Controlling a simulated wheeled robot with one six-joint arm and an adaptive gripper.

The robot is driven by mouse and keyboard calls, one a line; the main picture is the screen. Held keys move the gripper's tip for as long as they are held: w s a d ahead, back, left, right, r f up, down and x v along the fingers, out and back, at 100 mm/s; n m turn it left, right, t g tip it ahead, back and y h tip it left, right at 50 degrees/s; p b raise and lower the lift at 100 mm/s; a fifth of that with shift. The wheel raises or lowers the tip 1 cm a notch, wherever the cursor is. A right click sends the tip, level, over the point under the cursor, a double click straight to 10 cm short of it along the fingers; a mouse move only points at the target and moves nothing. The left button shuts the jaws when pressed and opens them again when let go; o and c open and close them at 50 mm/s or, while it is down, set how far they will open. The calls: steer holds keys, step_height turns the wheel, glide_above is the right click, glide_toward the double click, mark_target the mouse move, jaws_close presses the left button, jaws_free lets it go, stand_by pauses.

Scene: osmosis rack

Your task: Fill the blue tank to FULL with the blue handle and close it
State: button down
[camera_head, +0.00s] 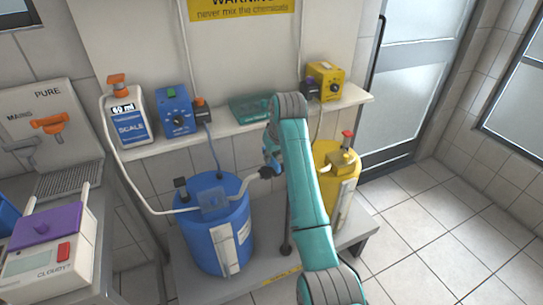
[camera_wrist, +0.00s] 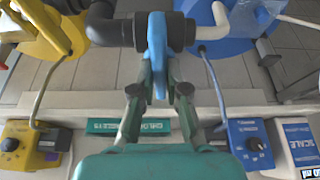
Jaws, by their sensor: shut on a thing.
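The blue tank (camera_head: 207,245) stands on a low grey platform, with a pale gauge strip (camera_head: 228,250) on its front. Its level is too small to read. Part of the tank also shows at the top right of the wrist view (camera_wrist: 232,22). The blue handle (camera_wrist: 157,42) sits on a black pipe fitting (camera_wrist: 180,32) beside the tank. It lies crosswise to the pipe. My gripper (camera_wrist: 158,82) is shut on the handle's end, fingers on both sides. In the head view my gripper (camera_head: 271,160) and arm hide most of the handle.
A yellow tank (camera_head: 343,172) stands right of my arm. The shelf (camera_head: 228,128) above holds a blue pump box (camera_head: 174,112), a white scale bottle (camera_head: 128,118), a teal tray (camera_head: 250,108) and a yellow box (camera_head: 327,82). Hoses hang around the blue tank. Floor at right is clear.

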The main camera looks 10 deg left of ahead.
steer(key=n+g+y, duration=0.1)
steer(key=n, duration=0.3)
steer(key=shift+w+d, duration=0.1)
steer(key=n+g, duration=0.1)
steer(key=n, duration=0.1)
steer(key=n+g, duration=0.1)
steer(key=n, duration=0.1)
steer(key=shift+n+y, duration=0.3)
steer(key=shift+n, duration=0.1)
steer(key=n+g, duration=0.1)
steer(key=n, duration=0.1)
steer(key=n+g, duration=0.1)
steer(key=n, duration=0.2)
steer(key=shift+w, duration=0.15)
steer(key=shift+n+g, duration=0.5)
steer(key=shift+n, duration=1.4)
steer(key=c, duration=1.2)
jaws_free()
